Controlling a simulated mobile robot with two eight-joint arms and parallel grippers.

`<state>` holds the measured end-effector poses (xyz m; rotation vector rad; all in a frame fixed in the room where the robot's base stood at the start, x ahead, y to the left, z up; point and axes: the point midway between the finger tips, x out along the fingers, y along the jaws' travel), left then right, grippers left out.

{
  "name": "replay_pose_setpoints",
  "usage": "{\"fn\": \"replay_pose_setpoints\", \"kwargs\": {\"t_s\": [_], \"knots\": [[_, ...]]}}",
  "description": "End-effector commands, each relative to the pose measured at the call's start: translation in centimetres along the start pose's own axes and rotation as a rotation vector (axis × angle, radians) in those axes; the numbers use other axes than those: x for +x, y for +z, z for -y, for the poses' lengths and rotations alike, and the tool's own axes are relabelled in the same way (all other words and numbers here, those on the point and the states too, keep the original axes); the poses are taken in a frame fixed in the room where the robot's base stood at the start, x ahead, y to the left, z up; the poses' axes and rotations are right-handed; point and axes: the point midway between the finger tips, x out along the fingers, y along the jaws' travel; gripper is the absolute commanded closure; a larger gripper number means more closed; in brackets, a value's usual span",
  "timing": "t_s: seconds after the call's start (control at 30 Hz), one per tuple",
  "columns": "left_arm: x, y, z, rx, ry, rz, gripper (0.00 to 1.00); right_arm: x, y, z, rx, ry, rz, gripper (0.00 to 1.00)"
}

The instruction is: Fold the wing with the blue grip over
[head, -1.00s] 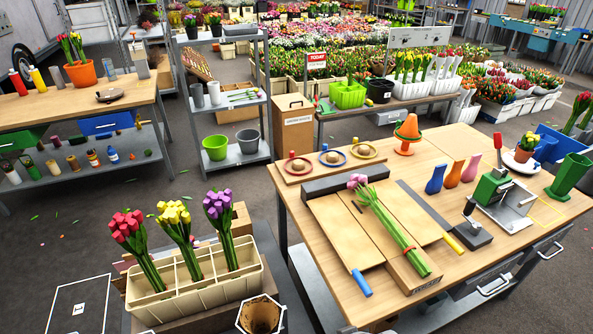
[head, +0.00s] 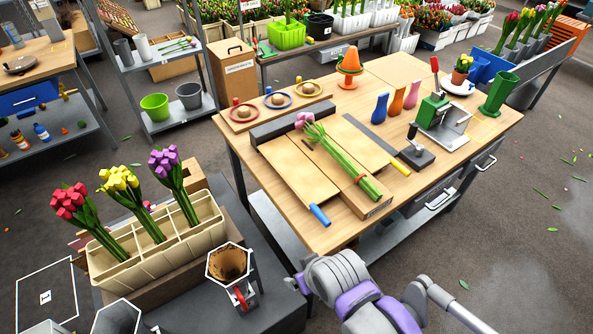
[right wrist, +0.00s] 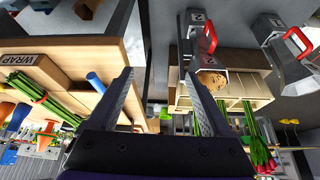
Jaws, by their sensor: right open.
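The wing with the blue grip (head: 298,175) is a tan panel lying flat, open to the left of the wrapping board. Its blue grip (head: 319,214) sticks out at its front edge and also shows in the right wrist view (right wrist: 96,82). A pink tulip bunch (head: 340,160) lies on the middle board, a red band round its stems. The wing with the yellow grip (head: 399,169) lies flat on the right. My right gripper (right wrist: 157,85) is open and empty, apart from the blue grip. My grey and purple right arm shows at the head view's bottom. My left gripper is out of view.
A cream crate (head: 165,255) with red, yellow and purple tulips stands at left, beside a hexagonal holder (head: 230,265) with a red handle. A dark block (head: 290,126) lies behind the wings. Floor shows between the benches.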

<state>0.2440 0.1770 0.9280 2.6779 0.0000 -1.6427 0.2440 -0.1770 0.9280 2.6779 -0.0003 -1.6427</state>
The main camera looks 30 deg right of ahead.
Motion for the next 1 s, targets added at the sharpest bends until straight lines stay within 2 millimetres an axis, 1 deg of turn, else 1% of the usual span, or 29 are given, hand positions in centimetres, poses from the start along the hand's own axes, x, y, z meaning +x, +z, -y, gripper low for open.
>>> {"fn": "replay_pose_setpoints", "kwargs": {"t_s": [0.37, 0.4, 0.47, 0.5, 0.53, 0.57, 0.67, 0.77, 0.9, 1.0], "knots": [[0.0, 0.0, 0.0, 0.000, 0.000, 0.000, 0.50, 0.0, 0.0, 0.0, 0.000, 0.000, 0.000, 0.16], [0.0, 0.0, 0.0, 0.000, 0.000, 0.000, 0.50, 0.0, 0.0, 0.0, 0.000, 0.000, 0.000, 0.18], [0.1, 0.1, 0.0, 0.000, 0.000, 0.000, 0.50, 0.0, -0.1, 0.0, -0.001, 0.001, 0.002, 0.29], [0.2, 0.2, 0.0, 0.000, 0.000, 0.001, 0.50, 0.1, -0.2, -0.1, -0.002, 0.003, 0.006, 0.36], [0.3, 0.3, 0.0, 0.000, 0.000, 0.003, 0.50, 0.1, -0.4, -0.3, -0.004, 0.006, 0.012, 0.41], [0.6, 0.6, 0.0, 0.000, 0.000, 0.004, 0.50, 0.1, -0.7, -0.4, -0.007, 0.011, 0.020, 0.41], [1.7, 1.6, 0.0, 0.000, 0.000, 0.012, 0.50, 0.4, -2.4, -1.5, -0.021, 0.035, 0.065, 0.41], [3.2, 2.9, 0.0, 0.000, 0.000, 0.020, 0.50, 0.8, -5.0, -3.3, -0.044, 0.069, 0.135, 0.41], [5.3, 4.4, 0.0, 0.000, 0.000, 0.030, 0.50, 1.6, -8.9, -6.3, -0.077, 0.113, 0.241, 0.41], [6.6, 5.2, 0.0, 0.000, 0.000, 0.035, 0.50, 2.3, -11.4, -8.6, -0.096, 0.138, 0.314, 0.41]]}}
